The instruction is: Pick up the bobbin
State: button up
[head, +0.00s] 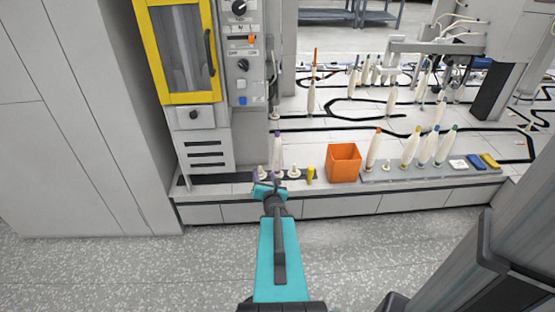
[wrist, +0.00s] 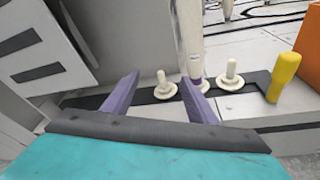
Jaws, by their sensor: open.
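A tall white bobbin (head: 277,150) with a purple top stands upright on the dark strip along the front ledge. In the wrist view, the lower part of the bobbin (wrist: 187,40) shows behind my right finger, with a purple band near its foot. My gripper (head: 267,181) is at the ledge, in front of the bobbin. In the wrist view, my gripper (wrist: 159,78) has its two purple fingers apart with nothing held. An empty white peg (wrist: 164,88) shows between the fingers, beyond them; the bobbin is right of that gap. The bobbin's top is outside the wrist view.
Another empty peg (head: 294,172) and a yellow post (head: 310,175) stand right of the bobbin. An orange box (head: 343,162) is further right, then a grey tray (head: 400,174) with several bobbins. A yellow-framed machine (head: 180,50) rises at the left.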

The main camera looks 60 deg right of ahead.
aim_at(277, 155)
jog(key=s+d+r+n+t+h+b, duration=0.1)
jog(key=s+d+r+n+h+b, duration=0.1)
jog(key=s+d+r+n, duration=0.1)
jog(key=shift+s+d+r+n+t, duration=0.35)
jog(key=shift+s+d+n, duration=0.4)
jog(key=shift+s, duration=0.25)
jog(key=shift+w+d+f+b, duration=0.15)
jog(key=shift+w+d+b, duration=0.05)
jog(key=shift+b, duration=0.7)
jog(key=b+x, duration=0.2)
jog(key=b, duration=0.3)
jog(key=shift+w+d+b, duration=0.15)
jog(key=shift+b, duration=0.15)
jog(key=shift+b+x, duration=0.8)
jog(key=shift+x, duration=2.05)
